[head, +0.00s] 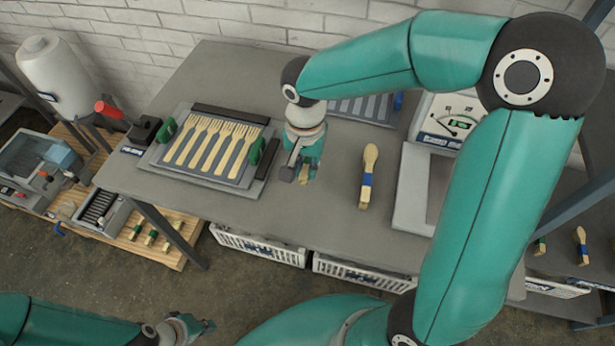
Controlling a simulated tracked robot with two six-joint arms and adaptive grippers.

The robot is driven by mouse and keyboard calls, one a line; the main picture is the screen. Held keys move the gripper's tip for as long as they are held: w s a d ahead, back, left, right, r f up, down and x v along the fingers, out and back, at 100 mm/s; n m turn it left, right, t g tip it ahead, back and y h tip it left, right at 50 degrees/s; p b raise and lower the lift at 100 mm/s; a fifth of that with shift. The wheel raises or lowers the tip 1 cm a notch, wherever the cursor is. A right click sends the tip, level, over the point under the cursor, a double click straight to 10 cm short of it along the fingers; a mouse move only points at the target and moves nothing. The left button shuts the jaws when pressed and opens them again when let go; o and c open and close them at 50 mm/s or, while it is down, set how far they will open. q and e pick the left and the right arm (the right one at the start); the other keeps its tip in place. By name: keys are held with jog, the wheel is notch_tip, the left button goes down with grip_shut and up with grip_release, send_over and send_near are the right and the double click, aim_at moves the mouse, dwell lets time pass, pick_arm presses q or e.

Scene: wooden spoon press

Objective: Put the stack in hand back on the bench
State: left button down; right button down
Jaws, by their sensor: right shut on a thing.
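My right gripper (303,170) is low over the bench (300,212), just right of the press plate. It is shut on a pale wooden stack (304,174), of which only a small part shows; the gripper hides the rest. I cannot tell whether this stack touches the bench. Another stack of wooden spoons (369,160) with a blue band lies on the bench to the right, apart from the gripper. My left gripper (208,326) is low at the bottom left, away from the bench; its fingers are too small to read.
A dark plate (210,178) with a row of wooden forks and green handles lies left of the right gripper. A grey frame (405,190) stands to the right, with a dial box (447,122) behind. White crates (260,247) sit under the bench. The bench front middle is bare.

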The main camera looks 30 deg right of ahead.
aim_at(305, 187)
jog(key=shift+f, duration=2.35)
jog(key=shift+f, duration=0.1)
jog(key=c, duration=1.1)
grip_release()
notch_tip(305, 187, up, 12)
jog(key=shift+r+p, duration=0.1)
jog(key=shift+p, duration=0.2)
